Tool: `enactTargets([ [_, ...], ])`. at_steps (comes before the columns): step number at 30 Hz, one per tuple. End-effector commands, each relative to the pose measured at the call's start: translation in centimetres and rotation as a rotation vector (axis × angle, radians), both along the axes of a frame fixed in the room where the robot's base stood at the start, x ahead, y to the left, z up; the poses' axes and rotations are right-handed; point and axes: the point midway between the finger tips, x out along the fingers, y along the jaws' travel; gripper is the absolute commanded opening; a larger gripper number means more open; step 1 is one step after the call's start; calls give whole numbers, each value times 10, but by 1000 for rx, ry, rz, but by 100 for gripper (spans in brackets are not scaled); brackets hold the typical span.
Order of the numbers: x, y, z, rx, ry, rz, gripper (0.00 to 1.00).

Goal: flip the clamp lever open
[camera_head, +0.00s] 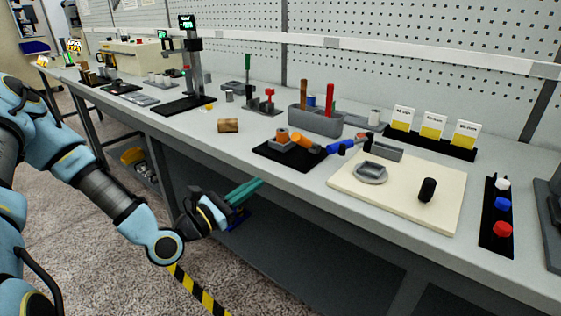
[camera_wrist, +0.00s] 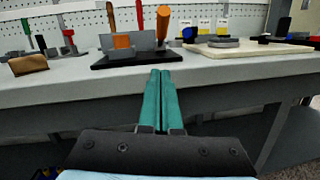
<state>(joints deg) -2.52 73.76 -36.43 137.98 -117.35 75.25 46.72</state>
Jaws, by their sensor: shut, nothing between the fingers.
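A black base plate (camera_head: 268,158) near the table's front edge carries a grey block with an orange cylinder (camera_head: 282,136) and an orange lever (camera_head: 306,143). I take this as the clamp. In the wrist view the lever (camera_wrist: 161,24) rises at a slant on the right of the grey block (camera_wrist: 138,47), and the orange cylinder (camera_wrist: 122,41) shows at the block's front. My gripper (camera_head: 260,182), with teal fingers, is in front of the table edge, apart from the clamp. In the wrist view its fingers (camera_wrist: 160,73) lie side by side, shut and empty, pointing toward the base plate.
A brown block (camera_head: 228,126) lies left of the clamp. A grey bin (camera_head: 315,121) with upright handles stands behind it. A blue piece (camera_head: 340,148) and a cream board (camera_head: 400,198) are to the right. The table's front edge (camera_wrist: 60,92) lies beyond my fingers.

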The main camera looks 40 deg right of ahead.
Motion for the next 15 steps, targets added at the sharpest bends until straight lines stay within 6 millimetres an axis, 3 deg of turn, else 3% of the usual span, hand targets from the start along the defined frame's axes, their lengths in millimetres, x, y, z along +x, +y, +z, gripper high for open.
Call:
enactTargets([
  [5,1,-21,6,-2,-1,-3,0],
  [15,9,-89,15,-1,-2,-4,0],
])
